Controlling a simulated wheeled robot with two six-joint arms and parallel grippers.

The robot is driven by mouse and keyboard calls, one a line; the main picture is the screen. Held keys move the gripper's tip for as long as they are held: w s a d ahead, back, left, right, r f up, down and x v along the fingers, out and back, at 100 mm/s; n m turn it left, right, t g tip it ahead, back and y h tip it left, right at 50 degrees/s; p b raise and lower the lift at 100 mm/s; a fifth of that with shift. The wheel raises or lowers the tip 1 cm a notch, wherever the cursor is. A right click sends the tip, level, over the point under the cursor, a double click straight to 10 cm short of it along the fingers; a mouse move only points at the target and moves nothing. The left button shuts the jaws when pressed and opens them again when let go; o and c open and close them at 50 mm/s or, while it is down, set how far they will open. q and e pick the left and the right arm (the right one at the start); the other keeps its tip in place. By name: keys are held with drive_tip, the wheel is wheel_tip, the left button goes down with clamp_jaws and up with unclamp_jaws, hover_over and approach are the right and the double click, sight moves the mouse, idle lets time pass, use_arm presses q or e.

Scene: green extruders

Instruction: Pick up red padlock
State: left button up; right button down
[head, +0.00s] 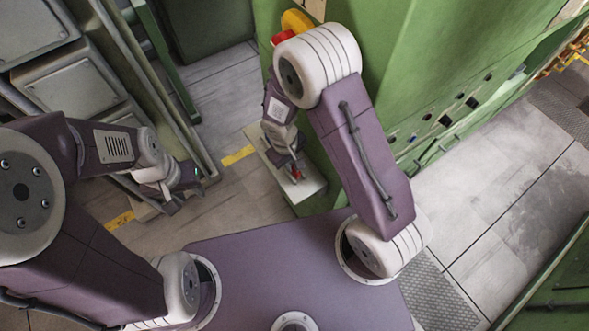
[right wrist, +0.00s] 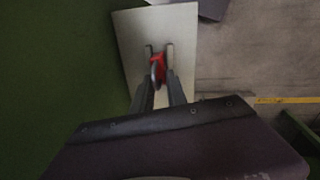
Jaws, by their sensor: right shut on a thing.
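The red padlock (right wrist: 157,67) is small and sits between the fingers of my right gripper (right wrist: 159,52) in the right wrist view. The gripper is shut on it. In the head view the padlock (head: 295,173) is a small red spot at the tip of my right gripper (head: 292,172), over a pale shelf (head: 309,187). I cannot tell whether the padlock touches the shelf. My left gripper (head: 188,176) is at the left in the head view, away from the padlock; its fingers are too small and dark to read.
The pale shelf juts from a tall green machine (head: 400,60) on the right. A red and yellow part (head: 290,28) sits on that machine behind my right arm. Grey metal panels (head: 75,80) stand at the left. Tiled floor (head: 235,110) lies clear between them.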

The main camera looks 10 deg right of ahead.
drive_tip(key=shift+w+r, duration=0.1)
drive_tip(key=shift+r, duration=0.15)
wheel_tip(320, 180, up, 4)
drive_tip(key=shift+f+b, duration=0.1)
drive_tip(key=shift+b, duration=0.5)
drive_tip(key=s+d+r+b, duration=0.2)
drive_tip(key=s+r, duration=0.4)
drive_tip(key=s, duration=0.5)
drive_tip(key=shift+s+d+r, duration=0.25)
drive_tip(key=shift+d+r, duration=0.15)
drive_tip(key=shift+d, duration=0.15)
